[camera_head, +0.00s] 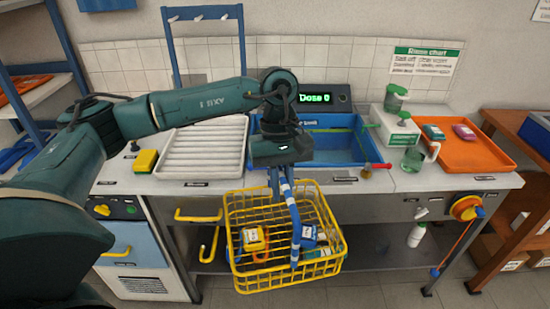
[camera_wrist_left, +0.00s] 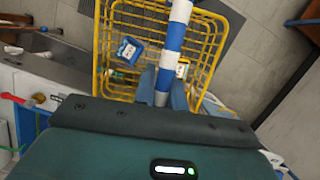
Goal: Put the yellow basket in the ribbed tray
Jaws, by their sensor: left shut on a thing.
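The yellow basket (camera_head: 262,283) is a wire basket with a blue and white handle (camera_head: 296,226). It hangs in front of the counter edge, below my left gripper (camera_head: 283,181). My left gripper is shut on the basket's handle. In the left wrist view, the striped handle (camera_wrist_left: 173,50) runs between the blue fingers and the basket (camera_wrist_left: 236,22) shows beyond. Yellow and blue boxed items lie in the basket. The white ribbed tray (camera_head: 203,150) sits on the counter, left of the sink and behind my left arm, which hides part of its back. My right gripper is not in view.
A blue sink (camera_head: 345,146) lies right of the ribbed tray, with a red-tipped tap handle (camera_head: 378,166) at its front. A yellow sponge (camera_head: 146,161) is left of the tray. An orange tray (camera_head: 468,152), a mug (camera_head: 413,160) and a dispenser (camera_head: 396,122) stand at right.

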